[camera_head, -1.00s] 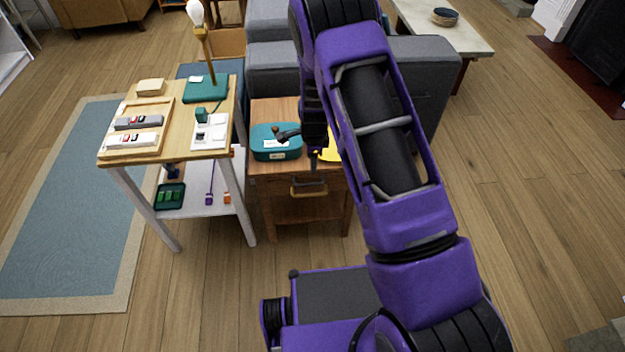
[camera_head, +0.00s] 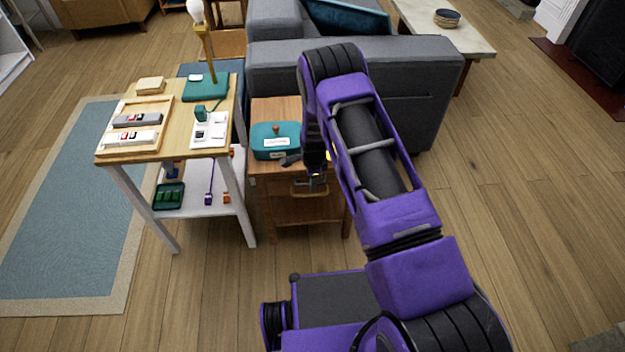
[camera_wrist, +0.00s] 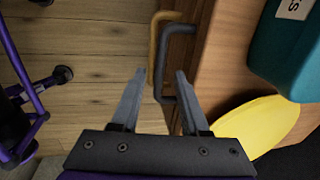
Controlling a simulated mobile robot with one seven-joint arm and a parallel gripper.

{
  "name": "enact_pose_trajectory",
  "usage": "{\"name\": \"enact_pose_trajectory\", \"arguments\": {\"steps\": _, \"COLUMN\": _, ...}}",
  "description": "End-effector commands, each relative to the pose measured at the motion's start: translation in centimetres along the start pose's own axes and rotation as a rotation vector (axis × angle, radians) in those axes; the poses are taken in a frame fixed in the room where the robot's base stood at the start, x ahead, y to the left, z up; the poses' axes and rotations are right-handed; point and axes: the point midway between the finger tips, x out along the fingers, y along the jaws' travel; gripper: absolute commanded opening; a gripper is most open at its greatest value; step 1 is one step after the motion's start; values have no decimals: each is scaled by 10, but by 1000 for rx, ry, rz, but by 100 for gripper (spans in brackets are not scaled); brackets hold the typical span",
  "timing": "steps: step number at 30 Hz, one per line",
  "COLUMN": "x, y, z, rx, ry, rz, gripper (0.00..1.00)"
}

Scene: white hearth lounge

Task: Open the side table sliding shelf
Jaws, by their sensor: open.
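The brown wooden side table (camera_head: 306,207) stands beside the white-legged table, with a drawer-like front under its top. A brass-coloured handle (camera_head: 309,190) is on that front; the wrist view shows a brass handle (camera_wrist: 156,45) next to a dark grey handle-shaped bar (camera_wrist: 163,75), which may be its shadow or a second part. My gripper (camera_wrist: 155,75) is open, its two fingers pointing toward the handle, with the handle's lower end near the gap between the fingertips. I cannot tell whether they touch. My arm hides part of the table's right side in the head view.
A teal lidded box (camera_head: 276,141) sits on the side table. A yellow round thing (camera_wrist: 258,125) lies on the top near my right finger. The white-legged table (camera_head: 176,158) with small items stands left, a grey sofa (camera_head: 415,85) behind.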

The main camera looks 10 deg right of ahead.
Motion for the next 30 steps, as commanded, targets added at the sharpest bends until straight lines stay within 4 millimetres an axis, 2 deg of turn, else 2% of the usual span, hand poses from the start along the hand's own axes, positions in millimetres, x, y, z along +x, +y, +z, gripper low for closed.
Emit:
{"name": "enact_pose_trajectory", "arguments": {"steps": 2, "x": 0, "y": 0, "z": 0, "rx": 0, "ry": 0, "rz": 0, "gripper": 41}}
{"name": "enact_pose_trajectory", "arguments": {"steps": 9, "x": 0, "y": 0, "z": 0, "rx": -1, "ry": 0, "rz": 0, "gripper": 0}}
{"name": "enact_pose_trajectory", "arguments": {"steps": 30, "x": -1, "y": 0, "z": 0, "rx": -1, "ry": 0, "rz": 0, "gripper": 0}}
